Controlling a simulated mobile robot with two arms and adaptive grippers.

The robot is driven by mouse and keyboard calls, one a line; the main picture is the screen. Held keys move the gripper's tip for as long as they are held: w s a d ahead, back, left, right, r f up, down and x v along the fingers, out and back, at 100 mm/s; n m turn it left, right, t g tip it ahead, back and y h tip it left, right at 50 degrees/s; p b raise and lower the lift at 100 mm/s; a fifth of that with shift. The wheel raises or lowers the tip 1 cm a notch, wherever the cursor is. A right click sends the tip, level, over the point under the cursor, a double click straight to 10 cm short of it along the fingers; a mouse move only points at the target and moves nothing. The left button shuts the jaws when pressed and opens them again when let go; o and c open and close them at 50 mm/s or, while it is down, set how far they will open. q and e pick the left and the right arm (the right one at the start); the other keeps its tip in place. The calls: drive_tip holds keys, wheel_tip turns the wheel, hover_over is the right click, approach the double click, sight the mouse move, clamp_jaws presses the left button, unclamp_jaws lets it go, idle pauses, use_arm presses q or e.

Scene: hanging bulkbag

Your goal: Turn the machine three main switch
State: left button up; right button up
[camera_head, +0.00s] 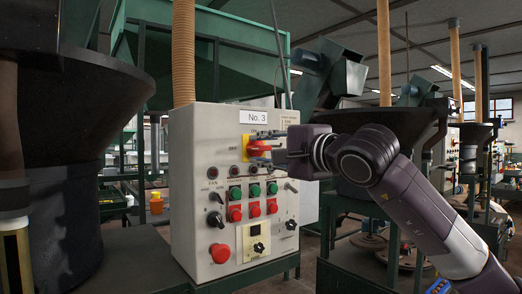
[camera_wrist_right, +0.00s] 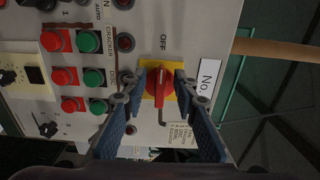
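The No. 3 control panel (camera_head: 205,160) is a light grey box, marked by its label (camera_head: 254,116). Its red main switch (camera_head: 261,147) sits on a yellow plate (camera_head: 246,149) near the top. In the right wrist view the red switch (camera_wrist_right: 160,84) lies between my two blue fingers, and its handle runs up and down in that picture. My right gripper (camera_wrist_right: 158,92) is open, with one finger on each side of the switch and gaps visible. In the head view the same gripper (camera_head: 264,150) reaches in from the right. My left gripper is not in view.
Red buttons (camera_head: 254,209) and green buttons (camera_head: 254,190) sit below the switch. A black knob (camera_head: 215,219) and a larger red button (camera_head: 220,253) are lower left. A tan pipe (camera_head: 183,50) rises above the box. A dark hopper (camera_head: 95,95) stands left.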

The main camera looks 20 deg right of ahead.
drive_tip(key=v, duration=1.2)
